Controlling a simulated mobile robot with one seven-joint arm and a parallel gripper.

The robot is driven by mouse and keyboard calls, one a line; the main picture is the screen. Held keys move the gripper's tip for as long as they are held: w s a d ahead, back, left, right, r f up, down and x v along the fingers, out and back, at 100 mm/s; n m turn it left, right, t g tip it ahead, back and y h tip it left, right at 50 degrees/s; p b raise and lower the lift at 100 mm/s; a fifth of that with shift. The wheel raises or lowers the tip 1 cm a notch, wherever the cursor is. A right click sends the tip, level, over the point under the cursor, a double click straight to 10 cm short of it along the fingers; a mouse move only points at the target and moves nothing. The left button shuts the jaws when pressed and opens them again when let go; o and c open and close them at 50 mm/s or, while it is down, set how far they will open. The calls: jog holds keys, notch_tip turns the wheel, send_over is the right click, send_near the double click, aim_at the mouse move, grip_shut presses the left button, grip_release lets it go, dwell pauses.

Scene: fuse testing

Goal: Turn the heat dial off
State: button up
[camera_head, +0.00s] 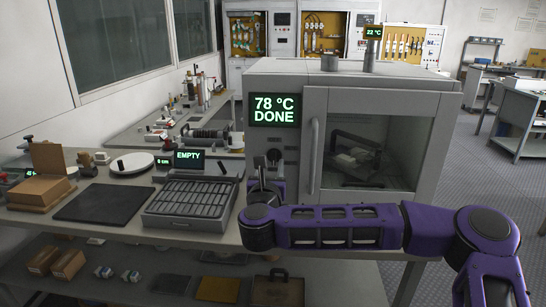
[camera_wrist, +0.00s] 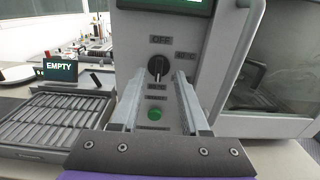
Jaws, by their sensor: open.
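The heat dial (camera_wrist: 158,68) is a black knob with a pale pointer line on the oven's grey front panel. Labels surround it, with OFF above it and another at its upper right. Its pointer looks angled downward, away from OFF, though the exact setting is hard to read. A green button (camera_wrist: 155,114) sits below it. My gripper (camera_wrist: 157,82) is open, with its two fingers on either side of the dial and button in the wrist view; contact with the dial cannot be made out.
The oven (camera_head: 314,98) has a closed glass door with a vertical handle (camera_head: 314,157) right of the panel. Its display (camera_head: 275,110) reads 78 °C DONE. A slotted tray (camera_head: 160,222) by an EMPTY sign (camera_head: 189,159) and a dark mat (camera_head: 100,203) lie on the left bench.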

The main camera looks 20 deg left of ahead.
aim_at(273, 153)
jog(key=x, duration=0.5)
jog(key=shift+w+a, duration=0.15)
jog(key=shift+w, duration=0.15)
grip_shut()
